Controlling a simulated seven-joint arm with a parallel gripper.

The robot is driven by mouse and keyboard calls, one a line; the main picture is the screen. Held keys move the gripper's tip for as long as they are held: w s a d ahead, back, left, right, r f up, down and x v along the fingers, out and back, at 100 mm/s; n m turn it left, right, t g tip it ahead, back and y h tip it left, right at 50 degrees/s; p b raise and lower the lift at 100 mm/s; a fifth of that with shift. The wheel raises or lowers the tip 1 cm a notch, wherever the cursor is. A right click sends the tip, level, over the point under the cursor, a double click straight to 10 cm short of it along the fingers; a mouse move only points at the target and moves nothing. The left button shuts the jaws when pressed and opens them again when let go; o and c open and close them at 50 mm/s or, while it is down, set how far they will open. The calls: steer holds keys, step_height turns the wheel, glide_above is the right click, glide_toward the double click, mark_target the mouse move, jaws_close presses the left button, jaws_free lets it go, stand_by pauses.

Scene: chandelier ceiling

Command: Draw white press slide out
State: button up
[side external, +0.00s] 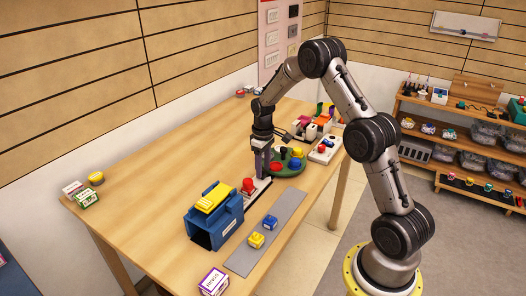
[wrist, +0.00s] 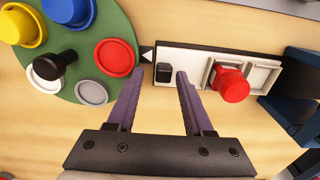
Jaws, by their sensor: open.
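The white press slide (wrist: 172,60) is a flat tray with square compartments, lying on the table in line with the blue press (side external: 214,222). A red knobbed piece (wrist: 232,84) sits in one of its compartments. A small black block (wrist: 158,71) stands on its end away from the press. My gripper (wrist: 156,77) is open and points down over this end, with the black block between its purple fingertips in the wrist view. I cannot tell whether the fingers touch the block. In the side view my gripper (side external: 262,166) is just beyond the red piece.
The green round turntable (wrist: 92,103) with several coloured knobs lies close beside the slide's outer end. A grey strip (side external: 268,232) with yellow and blue pieces lies in front. The press carries a yellow lever (side external: 212,196). The table's left side is mostly clear.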

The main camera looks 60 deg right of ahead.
step_height(320, 180, up, 13)
steer(key=shift+f, duration=0.15)
stand_by(0.4)
steer(key=shift+r, duration=2.5)
jaws_close()
